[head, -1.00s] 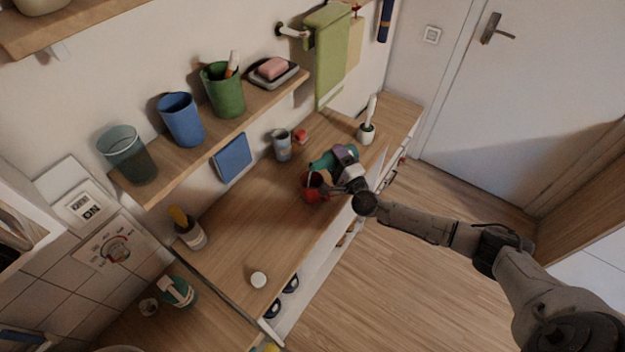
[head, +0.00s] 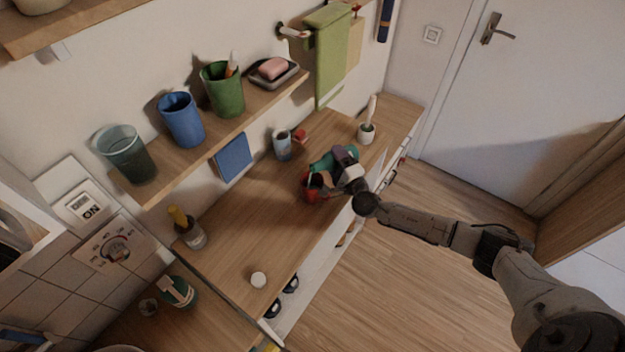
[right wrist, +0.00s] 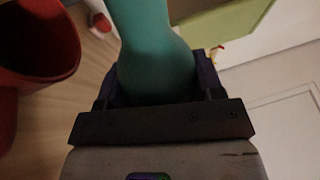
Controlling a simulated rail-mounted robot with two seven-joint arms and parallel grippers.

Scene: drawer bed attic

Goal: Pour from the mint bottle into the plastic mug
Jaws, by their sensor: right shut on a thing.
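The mint bottle (head: 322,162) is in my right gripper (head: 344,160), above the wooden counter. In the right wrist view the bottle (right wrist: 155,40) runs away from between the fingers (right wrist: 152,88), which are shut on it. Its mouth is out of sight, and I cannot tell whether anything flows. A red mug (head: 309,192) stands on the counter close beside the bottle, partly hidden by the gripper. In the right wrist view the mug (right wrist: 38,45) is to the left of the bottle, with its open top showing. My left gripper is not in view.
A grey cup (head: 282,146), a small red item (head: 300,136) and a white pot with a brush (head: 366,132) stand behind on the counter. A shelf (head: 205,152) with cups overhangs its back. The counter's middle is mostly clear, with a white lid (head: 258,280) near the front.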

